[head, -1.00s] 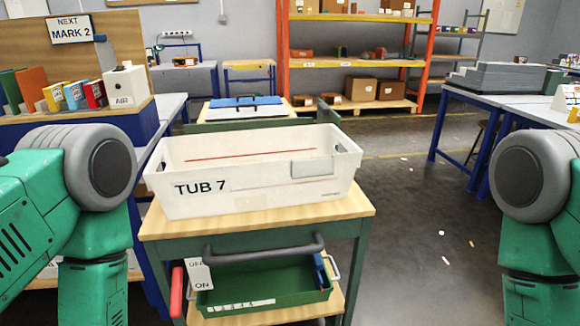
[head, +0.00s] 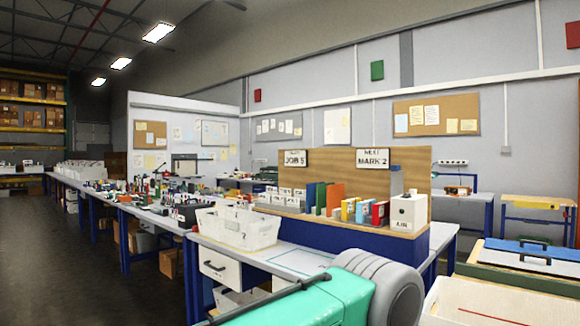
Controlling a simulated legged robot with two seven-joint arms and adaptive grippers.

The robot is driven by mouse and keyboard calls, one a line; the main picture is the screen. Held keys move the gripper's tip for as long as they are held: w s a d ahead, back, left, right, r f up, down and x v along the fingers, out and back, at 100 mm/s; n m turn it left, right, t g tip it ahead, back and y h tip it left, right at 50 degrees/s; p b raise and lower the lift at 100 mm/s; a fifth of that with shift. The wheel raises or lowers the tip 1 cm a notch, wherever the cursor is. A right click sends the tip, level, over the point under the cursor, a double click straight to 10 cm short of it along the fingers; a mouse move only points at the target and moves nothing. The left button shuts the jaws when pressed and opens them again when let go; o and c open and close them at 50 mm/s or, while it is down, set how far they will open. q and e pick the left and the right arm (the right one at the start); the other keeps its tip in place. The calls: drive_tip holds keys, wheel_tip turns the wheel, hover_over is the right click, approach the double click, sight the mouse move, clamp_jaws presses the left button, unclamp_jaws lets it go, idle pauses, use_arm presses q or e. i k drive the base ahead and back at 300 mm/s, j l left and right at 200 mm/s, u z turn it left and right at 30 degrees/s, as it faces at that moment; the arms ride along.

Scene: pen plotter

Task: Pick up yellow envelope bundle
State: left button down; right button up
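No yellow envelope bundle can be made out. Small yellow items (head: 350,208) stand among coloured books or boxes on the shelf of the near workbench, but I cannot tell that any is an envelope. My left arm shows at the bottom of the head view as a green link and a grey joint; its gripper is out of view. My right gripper is also out of view. The white tub (head: 475,303) is partly visible at the bottom right corner, cut off by the frame.
A near workbench (head: 290,262) holds a white bin (head: 238,228), a white AIR box (head: 408,212) and a wooden board (head: 350,165) with JOB 5 and MARK 2 signs. More cluttered benches run back to the left. Open floor (head: 50,270) lies at the far left.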

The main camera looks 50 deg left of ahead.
sight(349, 205)
drive_tip(key=u, duration=1.65)
drive_tip(key=i+j+z, duration=0.1)
drive_tip(key=z, duration=0.35)
drive_tip(key=i+j+z, duration=0.1)
drive_tip(key=z, duration=0.35)
drive_tip(key=i+j+z, duration=0.15)
drive_tip(key=j, duration=0.2)
drive_tip(key=i+j+z, duration=0.15)
drive_tip(key=j, duration=0.25)
drive_tip(key=i+j+z, duration=0.15)
drive_tip(key=j, duration=0.25)
drive_tip(key=i+j+z, duration=0.15)
drive_tip(key=j, duration=0.25)
drive_tip(key=i+j+z, duration=0.15)
drive_tip(key=j, duration=0.25)
drive_tip(key=j+z, duration=0.15)
drive_tip(key=j, duration=0.3)
